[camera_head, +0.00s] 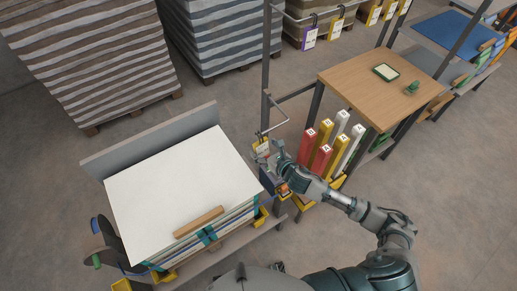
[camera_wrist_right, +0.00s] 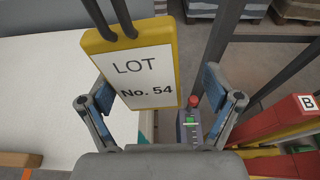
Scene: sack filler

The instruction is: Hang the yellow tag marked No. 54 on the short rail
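The yellow tag (camera_wrist_right: 131,75), with a white face reading "LOT No. 54", stands upright in the right wrist view. Two dark strands rise from its top out of the frame. It also shows small in the head view (camera_head: 262,147), just below the end of the short rail (camera_head: 275,127). Whether its hook rests on the rail is too small to tell. My right gripper (camera_wrist_right: 160,105) has its fingers spread wide, with the tag between or just beyond them and no finger visibly closed on it. In the head view the right gripper (camera_head: 271,165) is beside the tag. My left gripper is out of view.
A white-topped stack (camera_head: 175,185) with a wooden block (camera_head: 199,222) is left of the gripper. A control box with a red button (camera_wrist_right: 190,120) is beyond the fingers. Red, yellow and white posts (camera_head: 322,145) stand right, by a wooden table (camera_head: 375,85). Other tags (camera_head: 309,38) hang behind.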

